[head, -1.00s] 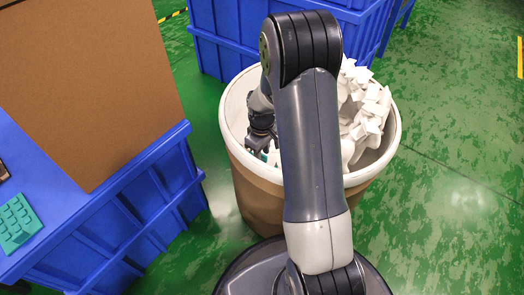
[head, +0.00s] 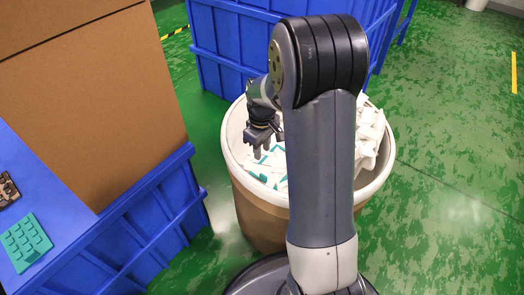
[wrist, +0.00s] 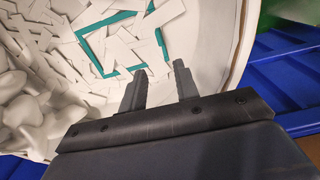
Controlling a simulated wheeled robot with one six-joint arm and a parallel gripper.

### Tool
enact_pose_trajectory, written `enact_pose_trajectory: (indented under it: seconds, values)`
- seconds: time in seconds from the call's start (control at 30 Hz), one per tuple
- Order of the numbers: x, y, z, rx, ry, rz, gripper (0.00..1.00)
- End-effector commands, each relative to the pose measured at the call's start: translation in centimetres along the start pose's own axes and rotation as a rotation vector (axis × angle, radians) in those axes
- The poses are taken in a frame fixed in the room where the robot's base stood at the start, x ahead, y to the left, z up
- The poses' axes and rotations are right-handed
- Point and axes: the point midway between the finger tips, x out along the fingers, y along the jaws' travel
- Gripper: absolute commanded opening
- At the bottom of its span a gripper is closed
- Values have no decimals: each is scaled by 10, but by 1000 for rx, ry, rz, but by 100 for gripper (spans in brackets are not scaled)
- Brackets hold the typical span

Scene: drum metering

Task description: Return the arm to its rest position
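My arm (head: 325,165) stands bent in front of the head camera. Its wrist reaches over the left side of a brown drum with a white rim (head: 230,157). My gripper (head: 259,155) points down above the white pieces in the drum. In the wrist view my gripper (wrist: 161,70) has its two fingers apart, with nothing between them. White flat pieces (wrist: 65,60) and a teal frame-like piece (wrist: 105,73) lie beyond the fingertips. My arm hides the middle of the drum in the head view.
A blue crate (head: 150,205) with a large brown cardboard box (head: 85,95) stands at the left. A teal studded block (head: 26,243) sits on a blue surface there. Another blue crate (head: 235,50) stands behind the drum. The green floor (head: 450,170) at right is clear.

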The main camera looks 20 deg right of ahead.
Motion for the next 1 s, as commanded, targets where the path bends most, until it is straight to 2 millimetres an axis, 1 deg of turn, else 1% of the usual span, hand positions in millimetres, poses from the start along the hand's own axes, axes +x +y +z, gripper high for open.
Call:
enact_pose_trajectory:
  seconds: [0.27, 0.37, 0.43, 0.57, 1.0]
  values:
    - [1, 0, 0, 0, 0, 0, 30]
    - [6, 0, 0, 0, -1, -1, 30]
    - [13, 0, 0, 0, -2, -2, 30]
    - [35, 0, 1, 0, -4, -3, 30]
    - [124, 0, 1, 0, -3, -2, 30]
